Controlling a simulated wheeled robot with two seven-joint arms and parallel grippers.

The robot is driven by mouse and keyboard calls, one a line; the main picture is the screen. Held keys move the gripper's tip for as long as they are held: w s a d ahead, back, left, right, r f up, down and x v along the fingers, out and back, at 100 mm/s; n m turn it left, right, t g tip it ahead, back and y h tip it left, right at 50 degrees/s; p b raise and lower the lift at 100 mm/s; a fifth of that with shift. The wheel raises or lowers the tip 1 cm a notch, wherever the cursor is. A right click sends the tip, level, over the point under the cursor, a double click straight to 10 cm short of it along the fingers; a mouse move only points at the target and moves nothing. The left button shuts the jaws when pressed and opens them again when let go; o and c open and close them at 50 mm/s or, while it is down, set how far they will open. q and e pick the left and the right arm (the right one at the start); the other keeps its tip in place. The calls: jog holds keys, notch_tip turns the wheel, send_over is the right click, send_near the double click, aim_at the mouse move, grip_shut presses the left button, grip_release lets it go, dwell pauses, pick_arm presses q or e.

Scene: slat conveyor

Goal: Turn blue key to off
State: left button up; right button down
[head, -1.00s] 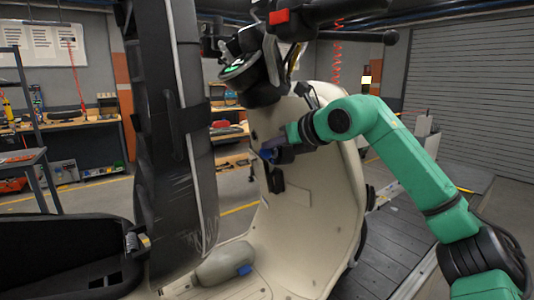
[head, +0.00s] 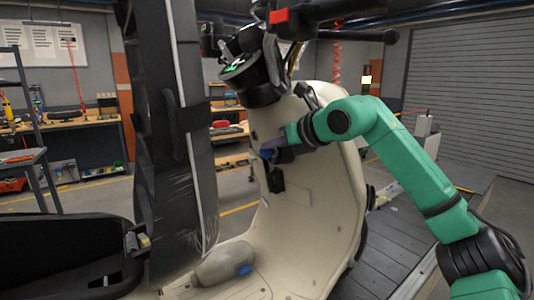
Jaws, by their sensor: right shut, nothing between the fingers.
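The blue key (head: 267,154) shows as a small blue patch on the inner face of the cream scooter front shield (head: 318,215). My right gripper (head: 274,150) is shut at the key, its arm coming in from the right. The fingers are small and partly hidden by the wrist, so I cannot tell whether they touch the key. The key's exact angle cannot be read.
The handlebar (head: 330,12) hangs above. A beige rounded part with a blue patch (head: 222,262) lies on the scooter floor. The slat conveyor (head: 395,240) runs at right.

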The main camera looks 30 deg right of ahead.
jog(key=shift+s+a+f+b, duration=0.15)
jog(key=shift+f+b, duration=0.25)
jog(key=shift+f, duration=0.5)
dwell(0.9)
dwell(0.4)
jog(key=shift+s+d+r, duration=0.35)
jog(key=shift+s+r, duration=0.4)
jog(key=shift+s, duration=0.1)
jog(key=v, duration=0.6)
jog(key=shift+r, duration=0.4)
jog(key=shift+w+f, duration=0.1)
